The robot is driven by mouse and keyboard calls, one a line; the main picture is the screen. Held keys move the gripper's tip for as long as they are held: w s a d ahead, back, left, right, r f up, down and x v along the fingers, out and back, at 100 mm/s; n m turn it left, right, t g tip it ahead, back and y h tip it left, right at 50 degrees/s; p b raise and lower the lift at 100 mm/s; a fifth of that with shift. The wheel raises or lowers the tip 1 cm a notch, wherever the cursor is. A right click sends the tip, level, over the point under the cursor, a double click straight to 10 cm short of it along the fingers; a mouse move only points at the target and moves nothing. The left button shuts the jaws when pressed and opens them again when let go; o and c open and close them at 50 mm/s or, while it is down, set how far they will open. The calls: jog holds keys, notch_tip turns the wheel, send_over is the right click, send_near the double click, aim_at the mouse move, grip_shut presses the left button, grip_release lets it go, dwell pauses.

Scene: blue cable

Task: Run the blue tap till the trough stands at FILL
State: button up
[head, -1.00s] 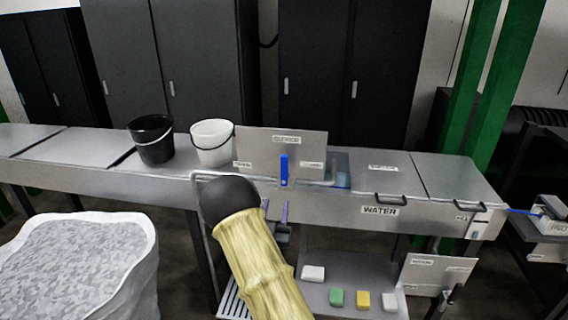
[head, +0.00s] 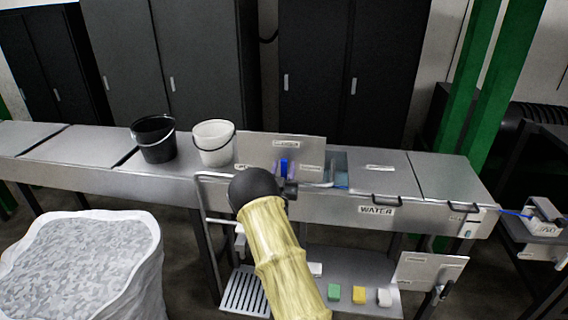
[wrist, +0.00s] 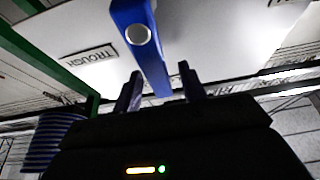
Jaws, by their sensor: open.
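The blue tap (head: 284,165) stands in front of a grey labelled panel (head: 313,147) on the bench. In the wrist view its blue lever (wrist: 150,60) has a round silver cap and hangs down toward my fingers. My gripper (wrist: 160,90) is open, with one finger on each side of the lever's lower end; I cannot tell whether they touch it. In the head view my gripper (head: 284,172) is at the tap, partly behind my wrist. The trough (head: 341,174) shows as a bluish opening right of the tap. Its water level is not readable.
A black bucket (head: 154,140) and a white bucket (head: 213,143) stand on the bench left of the panel. A WATER label (head: 377,210) is on the bench front. Below, a shelf holds green (head: 333,292), yellow (head: 359,294) and white blocks. A large white sack (head: 80,265) stands front left.

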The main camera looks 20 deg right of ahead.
jog(key=shift+w+d+r, duration=0.1)
jog(key=shift+w+d, duration=0.05)
jog(key=shift+w, duration=0.15)
grip_shut()
